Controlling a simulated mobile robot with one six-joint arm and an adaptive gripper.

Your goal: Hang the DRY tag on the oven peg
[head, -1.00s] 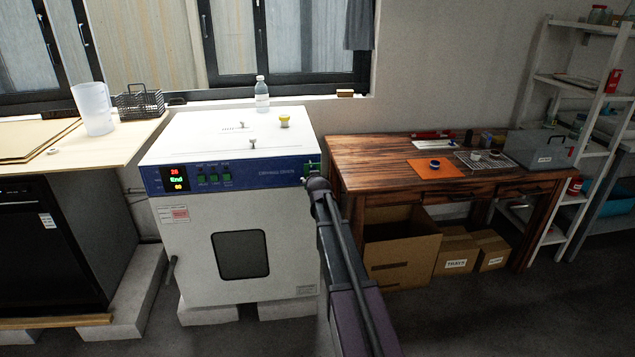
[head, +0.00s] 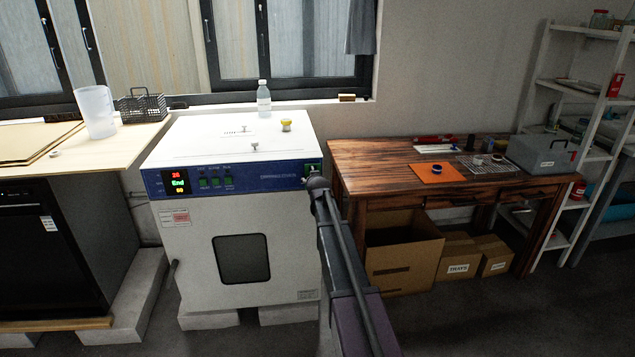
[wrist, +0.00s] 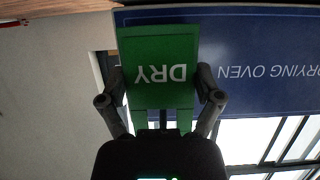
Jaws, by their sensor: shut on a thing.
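The green DRY tag (wrist: 160,72) fills the middle of the wrist view, its white lettering upside down. My gripper (wrist: 161,88) is shut on it, with a finger at each side. The tag is in front of the right-hand end of the drying oven's blue front panel (wrist: 258,60); I cannot tell whether they touch. The peg cannot be made out in either view.
A yellow-topped item (head: 286,126) and a bottle (head: 263,100) are on or behind the oven top. A wooden bench (head: 390,160) stands to the right, with cardboard boxes (head: 405,260) below. A pale counter (head: 100,140) is to the left.

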